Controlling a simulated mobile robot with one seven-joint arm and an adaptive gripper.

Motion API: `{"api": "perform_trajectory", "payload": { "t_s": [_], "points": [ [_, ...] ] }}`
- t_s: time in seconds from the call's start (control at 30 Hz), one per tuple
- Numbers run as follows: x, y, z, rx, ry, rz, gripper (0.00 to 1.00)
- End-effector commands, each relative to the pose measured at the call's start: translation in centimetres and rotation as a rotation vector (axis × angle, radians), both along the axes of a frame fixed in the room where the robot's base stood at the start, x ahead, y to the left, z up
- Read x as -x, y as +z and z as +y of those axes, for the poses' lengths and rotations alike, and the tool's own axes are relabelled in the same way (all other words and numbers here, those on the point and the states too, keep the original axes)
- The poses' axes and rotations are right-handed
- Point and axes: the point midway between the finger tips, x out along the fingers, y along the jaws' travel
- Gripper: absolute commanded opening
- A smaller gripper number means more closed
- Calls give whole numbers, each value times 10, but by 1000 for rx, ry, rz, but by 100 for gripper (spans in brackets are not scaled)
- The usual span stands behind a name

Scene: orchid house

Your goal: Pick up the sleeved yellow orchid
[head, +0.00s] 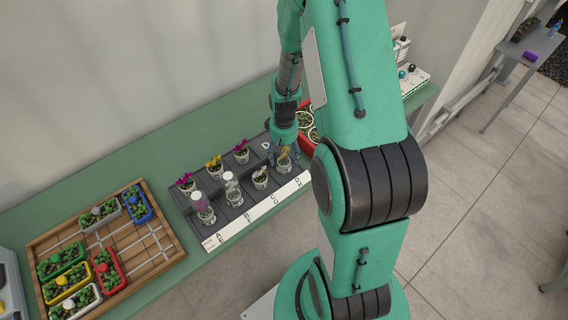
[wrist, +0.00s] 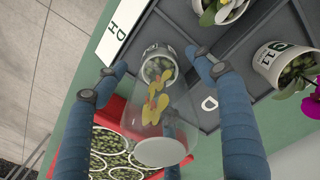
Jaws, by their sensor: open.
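The sleeved yellow orchid (head: 285,165) stands in a white pot in the right-hand front cell of the dark tray (head: 205,229). In the wrist view its yellow flowers (wrist: 155,107) show through a clear sleeve, with a pale disc at the near end. My gripper (wrist: 155,75) is open, its blue fingers on both sides of the sleeve and pot. A gap shows between fingertips and pot, so it is not gripped. In the head view my gripper (head: 284,146) is right over the orchid and partly hides it.
Sleeved pots (head: 203,210) and unsleeved orchids (head: 214,166) fill other tray cells. A red crate (wrist: 117,108) of small pots is close beside the fingers. A wooden tray (head: 125,262) of planted boxes lies left on the green bench (head: 100,166). Bench is bare behind the trays.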

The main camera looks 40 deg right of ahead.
Motion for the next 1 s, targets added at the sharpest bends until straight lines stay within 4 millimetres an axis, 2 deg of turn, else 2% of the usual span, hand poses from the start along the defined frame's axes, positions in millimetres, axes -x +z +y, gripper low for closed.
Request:
{"api": "perform_trajectory", "payload": {
  "t_s": [0.27, 0.6, 1.0],
  "points": [
    [0, 0, 0, 0, 0, 0, 68],
    [0, 0, 0, 0, 0, 0, 1],
    [-1, 5, 0, 0, 0, -2, 0]
  ]
}}
